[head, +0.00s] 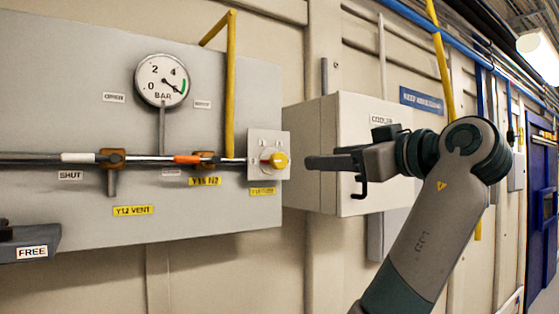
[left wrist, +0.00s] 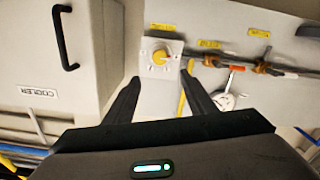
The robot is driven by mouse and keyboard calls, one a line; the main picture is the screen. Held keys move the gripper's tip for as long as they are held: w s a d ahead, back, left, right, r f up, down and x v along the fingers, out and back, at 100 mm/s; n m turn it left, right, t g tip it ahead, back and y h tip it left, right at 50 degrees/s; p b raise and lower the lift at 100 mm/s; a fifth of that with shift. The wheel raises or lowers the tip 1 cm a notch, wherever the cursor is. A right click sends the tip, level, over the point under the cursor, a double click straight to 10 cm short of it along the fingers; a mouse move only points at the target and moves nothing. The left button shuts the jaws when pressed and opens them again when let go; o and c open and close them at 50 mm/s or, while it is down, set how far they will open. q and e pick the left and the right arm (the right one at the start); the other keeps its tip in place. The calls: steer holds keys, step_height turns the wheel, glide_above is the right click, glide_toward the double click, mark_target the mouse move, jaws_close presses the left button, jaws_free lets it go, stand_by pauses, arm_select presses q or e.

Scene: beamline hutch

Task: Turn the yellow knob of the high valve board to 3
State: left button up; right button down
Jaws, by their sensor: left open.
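The yellow knob (head: 280,160) sits on a small pale square plate (head: 258,141) at the right edge of the grey valve board (head: 60,95). Marks surround the knob, but they are too small to read, so I cannot tell its setting. My left gripper (head: 308,162) is to the right of the knob, pointing at it with a gap between. In the left wrist view, the knob (left wrist: 160,57) appears upside down beyond the two spread fingers (left wrist: 160,88), roughly between their tips. The gripper is open and empty. My right gripper is not in view.
A cooler box (head: 318,130) with a black handle (left wrist: 64,38) stands right of the board, close to my arm. A yellow pipe (head: 231,80), a pressure gauge (head: 162,80), and white (head: 78,158) and orange (head: 187,159) levers are left of the knob.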

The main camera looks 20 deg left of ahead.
mark_target(281, 160)
arm_select(q)
steer(key=shift+a+r, duration=0.1)
steer(key=shift+a, duration=0.05)
steer(key=p+x, duration=0.8)
steer(key=x, duration=0.8)
steer(key=shift+r+p, duration=0.1)
steer(key=shift+p, duration=0.2)
steer(key=shift+w+a, duration=0.45)
steer(key=c, duration=1)
steer(key=shift+c, duration=0.2)
